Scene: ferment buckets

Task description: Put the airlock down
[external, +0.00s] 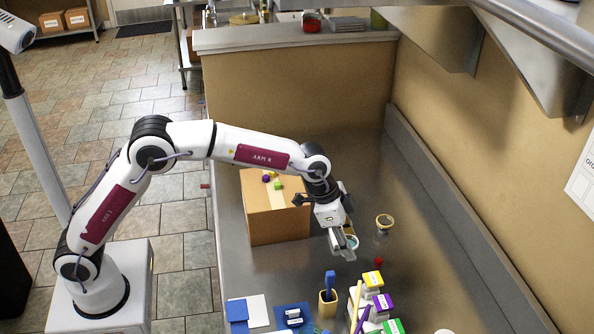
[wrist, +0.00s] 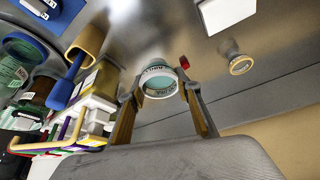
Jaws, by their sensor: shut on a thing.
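My gripper (external: 343,238) points down over the steel counter, right of the cardboard box. In the wrist view its two fingers (wrist: 161,82) are closed on the sides of a round, clear teal piece with a pale lettered rim, which I take to be the airlock (wrist: 157,88). In the external view a teal rim of the airlock (external: 352,241) shows beside the fingers; the rest is partly hidden. I cannot tell whether its bottom touches the counter.
A cardboard box (external: 275,218) with small coloured pieces on top stands left. A tan holder with a blue tool (external: 327,301) and several colour-topped blocks (external: 381,302) crowd the front. Counter (external: 440,270) is clear farther right.

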